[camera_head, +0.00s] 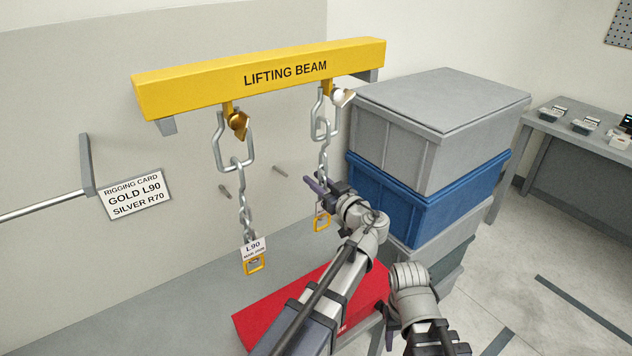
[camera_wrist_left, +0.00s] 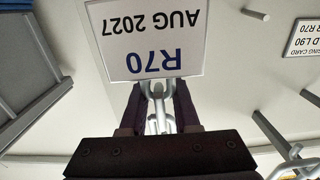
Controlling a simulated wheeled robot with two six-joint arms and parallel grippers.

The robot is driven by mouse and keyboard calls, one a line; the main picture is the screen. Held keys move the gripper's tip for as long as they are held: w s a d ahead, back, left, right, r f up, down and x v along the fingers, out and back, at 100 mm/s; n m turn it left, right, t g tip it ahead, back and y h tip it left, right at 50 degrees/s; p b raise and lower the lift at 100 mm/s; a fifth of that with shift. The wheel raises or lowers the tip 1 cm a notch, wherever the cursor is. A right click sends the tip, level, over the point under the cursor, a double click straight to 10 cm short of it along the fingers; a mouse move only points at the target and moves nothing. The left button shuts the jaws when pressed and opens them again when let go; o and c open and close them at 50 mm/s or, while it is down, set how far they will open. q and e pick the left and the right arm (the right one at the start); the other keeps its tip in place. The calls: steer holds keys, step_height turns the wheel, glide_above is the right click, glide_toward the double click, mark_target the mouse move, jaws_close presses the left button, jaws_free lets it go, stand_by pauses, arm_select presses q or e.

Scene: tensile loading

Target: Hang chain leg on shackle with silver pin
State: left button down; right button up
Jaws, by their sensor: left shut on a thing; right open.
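The yellow lifting beam (camera_head: 285,72) carries two shackles. The left shackle (camera_head: 219,142) has a gold pin (camera_head: 238,123), and the L90 chain (camera_head: 243,208) hangs straight below it. The right shackle (camera_head: 316,113) has a silver-looking pin (camera_head: 342,97). The second chain (camera_head: 323,155) has its top link overlapping this shackle; I cannot tell surely whether it is threaded on. My left gripper (camera_head: 314,184) is shut on that chain's lower part; the left wrist view shows its R70 tag (camera_wrist_left: 150,45) and a link (camera_wrist_left: 158,105) between the fingers. My right gripper (camera_head: 440,340) is low at the bottom edge, partly cut off.
A rigging card (camera_head: 136,194) reads gold L90, silver R70. Grey and blue crates (camera_head: 428,200) are stacked close to the right of my left arm. A red mat or box (camera_head: 265,312) lies below the chains. Wall pegs (camera_head: 279,170) stick out behind. A bench (camera_head: 585,130) stands far right.

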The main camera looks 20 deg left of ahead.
arm_select(q)
steer(key=shift+s+d+f+b, duration=0.1)
steer(key=shift+d+f+b, duration=0.05)
steer(key=shift+f+b, duration=0.45)
steer(key=shift+d+f+b, duration=0.1)
steer(key=shift+f+b, duration=0.4)
steer(key=shift+f, duration=0.05)
arm_select(e)
steer(key=f, duration=0.1)
steer(key=d+f, duration=0.1)
steer(key=shift+s+f, duration=0.2)
steer(key=shift+f, duration=0.1)
arm_select(q)
steer(key=c, duration=0.6)
jaws_free()
steer(key=shift+o, duration=0.2)
arm_select(e)
steer(key=shift+d, duration=0.1)
